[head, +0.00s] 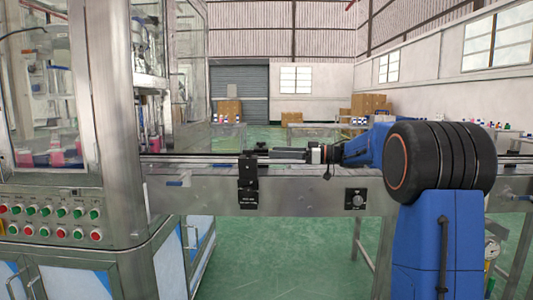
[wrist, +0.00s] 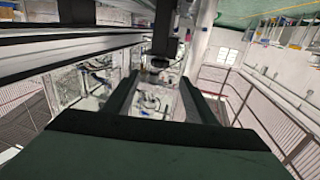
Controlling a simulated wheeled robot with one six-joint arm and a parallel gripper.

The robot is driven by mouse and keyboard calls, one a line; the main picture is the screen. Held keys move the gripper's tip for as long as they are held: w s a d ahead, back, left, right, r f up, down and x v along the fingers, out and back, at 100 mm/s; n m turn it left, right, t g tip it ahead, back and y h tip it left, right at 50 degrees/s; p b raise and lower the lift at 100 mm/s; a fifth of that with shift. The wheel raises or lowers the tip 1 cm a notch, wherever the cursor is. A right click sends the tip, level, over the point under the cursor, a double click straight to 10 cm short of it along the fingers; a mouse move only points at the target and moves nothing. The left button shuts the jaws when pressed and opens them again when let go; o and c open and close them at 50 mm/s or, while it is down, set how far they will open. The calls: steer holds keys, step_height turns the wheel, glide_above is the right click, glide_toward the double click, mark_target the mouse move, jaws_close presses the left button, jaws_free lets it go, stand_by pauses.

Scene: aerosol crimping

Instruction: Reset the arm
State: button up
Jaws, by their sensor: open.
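My blue arm with its black joint (head: 440,160) stands at the right of the head view and reaches left over the conveyor (head: 300,185). My gripper (head: 262,153) points left, close above the conveyor's rail, with its fingers small in this view. In the wrist view, my gripper (wrist: 158,85) shows two dark fingers spread apart. Nothing is held between them.
A steel and glass machine (head: 105,110) with red and green buttons fills the left. A black sensor bracket (head: 248,182) sits on the conveyor's near side below my gripper. Cardboard boxes (head: 368,104) and tables stand far back. Green floor is free beneath the conveyor.

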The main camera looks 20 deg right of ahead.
steer(key=shift+v, duration=0.8)
step_height(320, 180, up, 7)
steer(key=s+m+t+h, duration=0.2)
steer(key=m+t+h, duration=0.4)
steer(key=t+h, duration=0.3)
steer(key=s+d+f+m+h, duration=0.4)
steer(key=s+f+m+h, duration=0.1)
steer(key=s+h, duration=0.25)
steer(key=s+a+f+g, duration=0.2)
steer(key=s+f+g, duration=0.2)
steer(key=s+f, duration=0.6)
steer(key=s+a+f+g, duration=0.3)
steer(key=s+f, duration=0.8)
steer(key=s, duration=0.4)
steer(key=s+a+f+m+g, duration=0.1)
steer(key=s+a+f+g, duration=0.2)
steer(key=s+f+g, duration=0.3)
steer(key=s+f, duration=0.4)
steer(key=s, duration=0.3)
steer(key=shift+s+f+y, duration=0.2)
steer(key=shift+s+y, duration=0.15)
